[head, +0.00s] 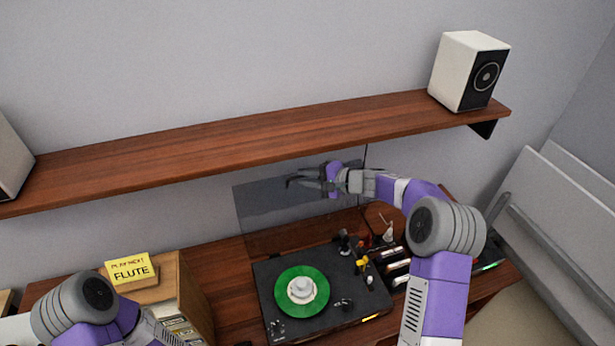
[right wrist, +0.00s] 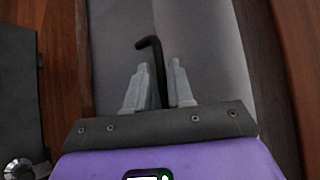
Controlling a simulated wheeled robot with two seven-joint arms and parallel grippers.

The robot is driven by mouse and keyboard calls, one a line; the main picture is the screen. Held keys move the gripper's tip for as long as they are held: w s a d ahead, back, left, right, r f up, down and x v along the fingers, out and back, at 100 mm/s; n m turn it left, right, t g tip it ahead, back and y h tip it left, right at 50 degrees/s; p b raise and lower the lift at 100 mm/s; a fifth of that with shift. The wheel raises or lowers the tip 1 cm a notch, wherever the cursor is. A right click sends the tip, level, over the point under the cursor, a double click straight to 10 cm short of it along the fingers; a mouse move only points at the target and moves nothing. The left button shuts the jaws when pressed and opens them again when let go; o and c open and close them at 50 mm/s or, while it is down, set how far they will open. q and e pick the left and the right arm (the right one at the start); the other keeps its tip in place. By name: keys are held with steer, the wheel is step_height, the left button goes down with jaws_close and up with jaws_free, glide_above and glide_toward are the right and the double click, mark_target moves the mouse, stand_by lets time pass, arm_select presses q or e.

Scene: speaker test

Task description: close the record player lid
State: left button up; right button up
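The record player (head: 330,275) sits on the wooden table with a green record (head: 302,292) on it. Its see-through lid (head: 262,200) stands raised behind it, against the wall. My right gripper (head: 305,180) is in front of the lid's upper part, below the shelf. I cannot tell whether it touches the lid. In the right wrist view its fingers (right wrist: 158,85) are close together around a thin black hooked rod (right wrist: 152,45), whose bent end extends past the fingertips. My left arm shows at the lower left; its gripper is out of view.
A long wooden shelf (head: 200,150) runs above the lid, close to my right gripper. A white speaker (head: 468,68) stands on its right end.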

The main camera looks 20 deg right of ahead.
steer(key=shift+c, duration=0.3)
jaws_close()
steer(key=shift+f, duration=0.25)
stand_by(0.8)
